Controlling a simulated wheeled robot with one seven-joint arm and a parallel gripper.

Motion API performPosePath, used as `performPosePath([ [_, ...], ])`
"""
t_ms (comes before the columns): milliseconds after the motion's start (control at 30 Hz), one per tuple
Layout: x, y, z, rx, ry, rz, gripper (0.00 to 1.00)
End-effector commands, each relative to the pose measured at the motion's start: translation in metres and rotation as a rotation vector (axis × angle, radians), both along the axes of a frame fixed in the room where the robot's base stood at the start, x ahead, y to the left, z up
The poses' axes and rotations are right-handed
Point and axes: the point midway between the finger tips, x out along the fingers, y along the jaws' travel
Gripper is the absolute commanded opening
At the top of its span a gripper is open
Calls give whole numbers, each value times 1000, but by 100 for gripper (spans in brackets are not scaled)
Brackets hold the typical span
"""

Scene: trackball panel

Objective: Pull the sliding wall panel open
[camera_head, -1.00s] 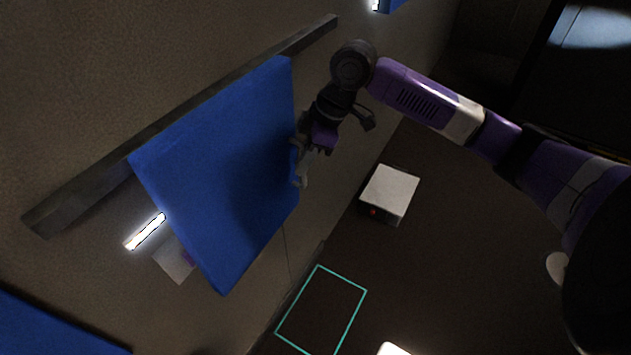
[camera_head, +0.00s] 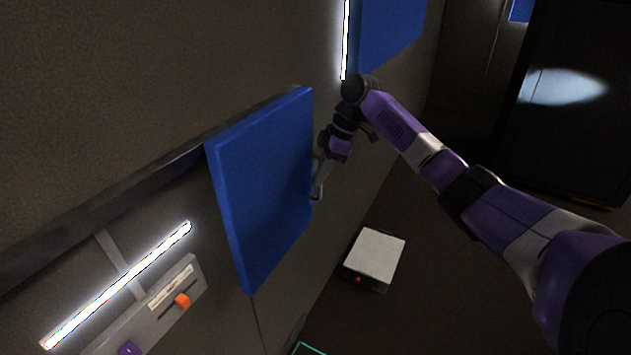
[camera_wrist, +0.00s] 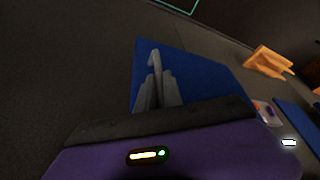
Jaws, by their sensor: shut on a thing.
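The blue sliding wall panel (camera_head: 262,185) hangs tilted in the head view from a dark rail (camera_head: 110,205) on the wall. A grey handle (camera_head: 317,188) stands at the panel's right edge. My gripper (camera_head: 323,162) is at that edge, with its fingers shut on the handle. In the wrist view the fingers (camera_wrist: 158,90) are together around the handle (camera_wrist: 154,60), in front of the blue panel (camera_wrist: 205,75). The exact finger contact is small and dark.
Left of the panel, the wall shows a bright light strip (camera_head: 115,287) and a grey control box (camera_head: 150,310) with an orange knob (camera_head: 182,300). A white-topped box (camera_head: 375,257) stands on the floor below my arm. Another blue panel (camera_head: 388,32) is at the upper right.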

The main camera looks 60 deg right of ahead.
Motion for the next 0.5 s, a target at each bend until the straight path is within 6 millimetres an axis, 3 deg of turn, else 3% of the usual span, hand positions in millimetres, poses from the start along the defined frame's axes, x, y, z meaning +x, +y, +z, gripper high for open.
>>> performPosePath([
  [433,-1,-4,0,-1,5,-2,0],
  [500,-1,-4,0,-2,5,-3,20],
])
